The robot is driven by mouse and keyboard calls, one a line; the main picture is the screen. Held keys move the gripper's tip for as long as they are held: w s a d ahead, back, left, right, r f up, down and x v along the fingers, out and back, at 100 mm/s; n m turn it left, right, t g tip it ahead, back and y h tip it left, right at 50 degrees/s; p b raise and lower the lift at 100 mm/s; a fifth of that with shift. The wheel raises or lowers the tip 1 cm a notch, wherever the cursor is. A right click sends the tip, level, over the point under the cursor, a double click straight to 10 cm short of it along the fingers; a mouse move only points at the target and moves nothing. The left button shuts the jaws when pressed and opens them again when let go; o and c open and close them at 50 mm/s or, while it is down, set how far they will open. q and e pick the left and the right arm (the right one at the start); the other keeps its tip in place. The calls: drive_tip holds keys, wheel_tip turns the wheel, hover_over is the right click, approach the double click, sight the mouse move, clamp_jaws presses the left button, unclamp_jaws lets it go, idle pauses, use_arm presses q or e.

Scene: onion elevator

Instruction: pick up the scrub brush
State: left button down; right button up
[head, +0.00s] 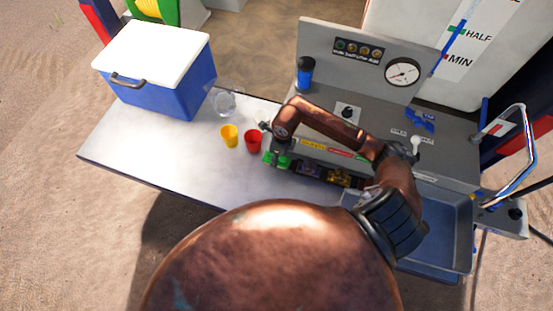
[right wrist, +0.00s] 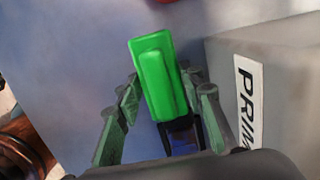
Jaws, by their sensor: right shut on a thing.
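The bristles are hidden. Whether it touches the table is unclear. My left gripper is not in view.
A yellow cup (head: 229,136) and a red cup (head: 253,141) stand just left of the brush. A clear jug (head: 224,103) and a blue cooler (head: 165,88) are farther left. A grey console (head: 380,104) stands behind, and a blue-grey basin (head: 463,235) is at right.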

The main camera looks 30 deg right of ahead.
drive_tip(key=c, duration=0.5)
wheel_tip(320, 180, up, 18)
drive_tip(key=b, duration=0.1)
drive_tip(key=shift+b, duration=0.4)
drive_tip(key=o, duration=0.6)
drive_tip(key=c, duration=0.4)
